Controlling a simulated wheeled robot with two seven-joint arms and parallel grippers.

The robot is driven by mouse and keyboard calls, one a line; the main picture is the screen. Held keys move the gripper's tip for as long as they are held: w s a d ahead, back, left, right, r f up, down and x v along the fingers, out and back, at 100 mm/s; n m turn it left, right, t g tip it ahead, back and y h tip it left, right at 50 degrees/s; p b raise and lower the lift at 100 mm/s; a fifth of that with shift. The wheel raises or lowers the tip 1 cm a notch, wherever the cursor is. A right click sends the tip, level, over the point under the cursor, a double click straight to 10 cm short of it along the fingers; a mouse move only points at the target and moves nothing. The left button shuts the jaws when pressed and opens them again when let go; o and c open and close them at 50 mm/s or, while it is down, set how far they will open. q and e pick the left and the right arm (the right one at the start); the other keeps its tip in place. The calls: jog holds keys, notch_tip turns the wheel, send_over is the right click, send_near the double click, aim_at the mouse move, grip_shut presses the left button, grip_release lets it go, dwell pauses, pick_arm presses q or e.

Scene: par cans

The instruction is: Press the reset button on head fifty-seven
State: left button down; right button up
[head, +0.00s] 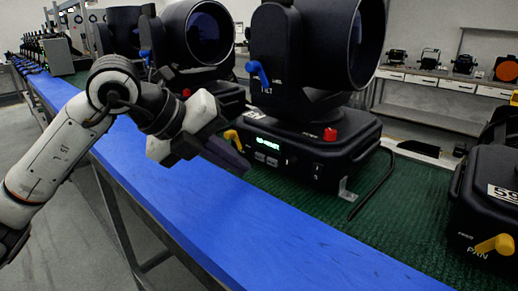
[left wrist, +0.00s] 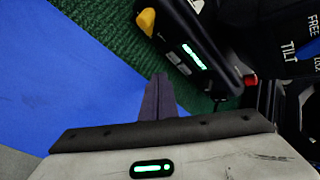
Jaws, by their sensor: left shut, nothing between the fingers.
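A black moving head stands in the middle of the head view, its base (head: 310,155) on the green mat. No number shows on this head. My left gripper (head: 240,166) is shut and empty, just in front of the panel's left part. In the left wrist view its fingers (left wrist: 157,90) point toward the base, with the display (left wrist: 193,55) and pale buttons (left wrist: 178,64) ahead, apart from the fingertips. My right gripper is not in view.
A head labelled 59 (head: 505,194) with a yellow PAN lever stands at the right. Another head (head: 200,40) stands behind at the left. A blue strip (head: 220,215) runs along the bench's front edge and is clear. A blue tilt lever (head: 258,72) sticks out above the base.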

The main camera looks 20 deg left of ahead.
aim_at(260, 157)
pick_arm(q)
jog(key=shift+w+d, duration=0.3)
jog(key=shift+w, duration=0.4)
dwell(0.8)
dwell(0.8)
jog(key=shift+w+p, duration=0.1)
jog(key=shift+p, duration=0.2)
jog(key=shift+w+d, duration=0.1)
jog(key=shift+w, duration=0.2)
jog(key=shift+w+d, duration=0.1)
jog(key=shift+w, duration=0.05)
